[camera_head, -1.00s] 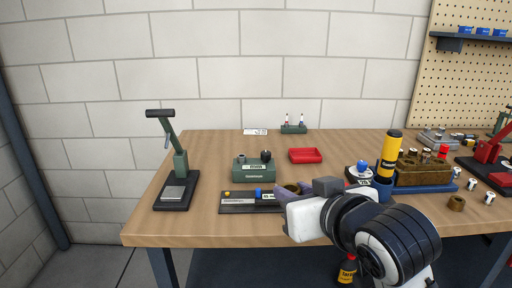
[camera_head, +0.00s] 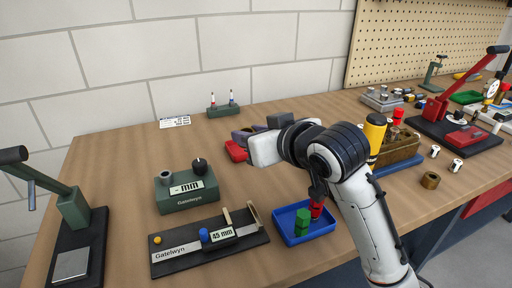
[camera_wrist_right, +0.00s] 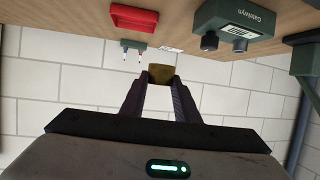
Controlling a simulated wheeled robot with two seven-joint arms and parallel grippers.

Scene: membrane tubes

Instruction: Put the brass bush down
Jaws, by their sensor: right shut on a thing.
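The brass bush (camera_wrist_right: 161,73) shows in the right wrist view between the fingertips of my right gripper (camera_wrist_right: 160,84), which is shut on it. It looks clear of the table there, with the block wall behind it. In the head view my right gripper (camera_head: 241,135) is over the back middle of the table, by the red tray (camera_head: 236,151). The bush cannot be made out in that view. My left gripper is in neither view.
A green Gatelwyn gauge block (camera_head: 187,193) and a 45 mm gauge (camera_head: 208,243) stand at left front. A blue tray (camera_head: 277,229) holds green and red parts. Another brass-coloured ring (camera_head: 431,180) lies at right. Bare tabletop (camera_head: 120,160) shows at back left.

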